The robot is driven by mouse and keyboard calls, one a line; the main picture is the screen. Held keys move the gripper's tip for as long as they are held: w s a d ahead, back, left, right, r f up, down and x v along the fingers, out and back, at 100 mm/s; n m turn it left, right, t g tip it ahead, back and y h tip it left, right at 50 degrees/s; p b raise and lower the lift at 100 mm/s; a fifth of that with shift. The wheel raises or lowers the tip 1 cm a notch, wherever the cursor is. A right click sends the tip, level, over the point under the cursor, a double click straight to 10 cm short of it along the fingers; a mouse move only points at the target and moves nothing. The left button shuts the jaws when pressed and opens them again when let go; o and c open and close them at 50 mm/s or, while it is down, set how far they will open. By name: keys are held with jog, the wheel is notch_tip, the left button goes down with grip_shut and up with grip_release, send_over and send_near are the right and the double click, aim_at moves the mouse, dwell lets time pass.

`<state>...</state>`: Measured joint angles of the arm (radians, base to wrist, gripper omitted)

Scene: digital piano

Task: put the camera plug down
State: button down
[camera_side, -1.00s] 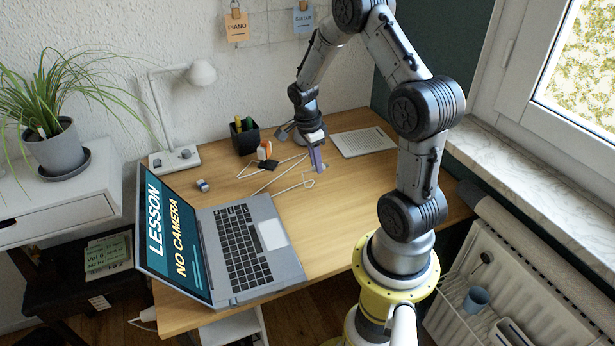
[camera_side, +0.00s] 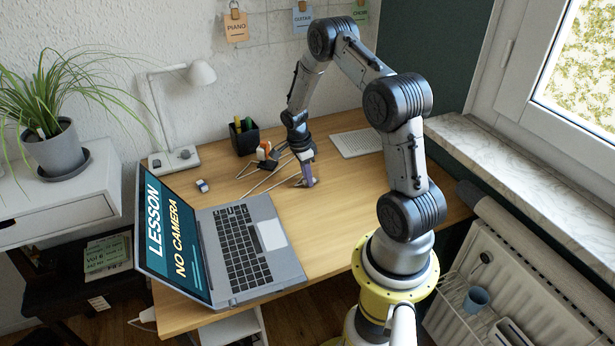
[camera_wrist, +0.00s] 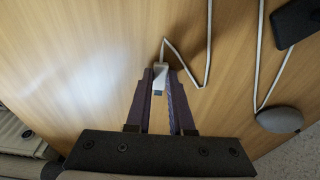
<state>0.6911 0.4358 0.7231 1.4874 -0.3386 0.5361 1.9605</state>
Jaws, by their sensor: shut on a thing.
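My gripper (camera_side: 308,183) points down over the bare wood right of the laptop. It also shows in the wrist view (camera_wrist: 161,70), with its purple fingers shut on the camera plug. The camera plug (camera_wrist: 160,79) is small and pale with a blue end, and a white cable runs from it. In the side view the fingers mostly hide it. The fingertips are low, close to the desk (camera_side: 335,205); I cannot tell whether the plug touches the wood.
The laptop (camera_side: 240,250) reads "NO CAMERA". A black pen cup (camera_side: 245,138), an orange-and-white item (camera_side: 264,151) and cables lie behind left; a pale flat panel (camera_side: 357,142) lies behind right. In the wrist view, a grey rounded object (camera_wrist: 280,120) and dark block (camera_wrist: 298,20) are at right.

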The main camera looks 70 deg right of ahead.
jog(key=shift+f, duration=0.35)
jog(key=shift+s+a+f, duration=0.1)
jog(key=shift+f, duration=0.3)
jog(key=c, duration=0.8)
grip_release()
jog(key=w+a+r+n+t, duration=0.1)
jog(key=a+r+n, duration=0.3)
jog(key=r, duration=0.7)
jog(key=w+a+r+n+t, duration=0.15)
jog(key=a+r, duration=0.35)
jog(key=r, duration=0.7)
jog(key=s+a+r+n+t, duration=0.1)
jog(key=s+a+r+n, duration=0.35)
jog(key=a+n, duration=0.2)
jog(key=s+a+r+n+t, duration=0.2)
jog(key=s+a+r+n, duration=0.1)
jog(key=a+r+n, duration=0.4)
jog(key=s+a+f+n+t+y, duration=0.1)
jog(key=s+a+n, duration=0.6)
jog(key=s+n, duration=0.1)
jog(key=shift+s+f, duration=0.15)
jog(key=shift+f, duration=0.1)
